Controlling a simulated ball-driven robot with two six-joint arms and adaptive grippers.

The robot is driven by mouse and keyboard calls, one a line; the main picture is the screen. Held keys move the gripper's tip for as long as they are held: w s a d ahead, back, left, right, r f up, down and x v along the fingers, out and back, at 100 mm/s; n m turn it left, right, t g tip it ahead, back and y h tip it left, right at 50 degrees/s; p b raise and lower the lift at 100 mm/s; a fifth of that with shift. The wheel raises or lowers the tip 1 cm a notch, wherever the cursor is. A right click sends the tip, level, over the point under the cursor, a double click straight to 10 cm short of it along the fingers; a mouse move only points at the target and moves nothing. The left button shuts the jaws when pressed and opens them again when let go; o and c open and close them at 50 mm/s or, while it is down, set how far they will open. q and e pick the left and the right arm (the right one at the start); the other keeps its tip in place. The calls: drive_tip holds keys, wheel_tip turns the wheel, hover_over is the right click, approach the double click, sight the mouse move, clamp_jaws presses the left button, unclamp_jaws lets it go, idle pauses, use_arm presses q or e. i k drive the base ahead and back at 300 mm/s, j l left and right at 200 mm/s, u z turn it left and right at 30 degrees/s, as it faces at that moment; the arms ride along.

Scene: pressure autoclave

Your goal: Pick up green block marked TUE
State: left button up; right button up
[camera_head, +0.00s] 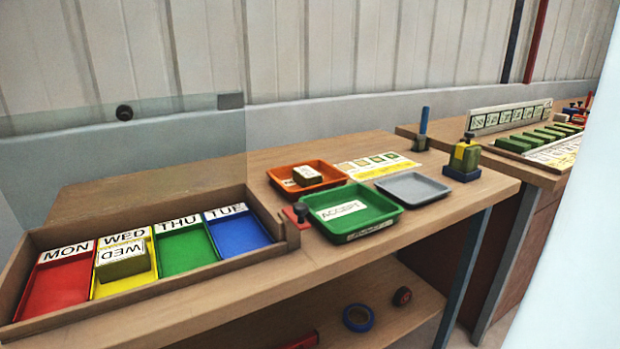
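I see no block whose marking reads TUE. The TUE label (225,211) is on the blue compartment (240,236) of the wooden sorter box (283,233). A yellow and green block (465,156) stands on a dark blue base (462,173) at the table's right. Several green blocks (541,135) are in a row on the far right table. Neither gripper is in view.
A green ACCEPT tray (384,212) and a grey tray (412,187) stand mid-table, near a red-based knob (299,213). A clear panel (120,160) rises behind the sorter. Tape rolls (358,317) lie on the lower shelf. A pale surface covers the right edge.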

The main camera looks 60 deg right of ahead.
sight(305, 176)
drive_tip(key=z, duration=1.75)
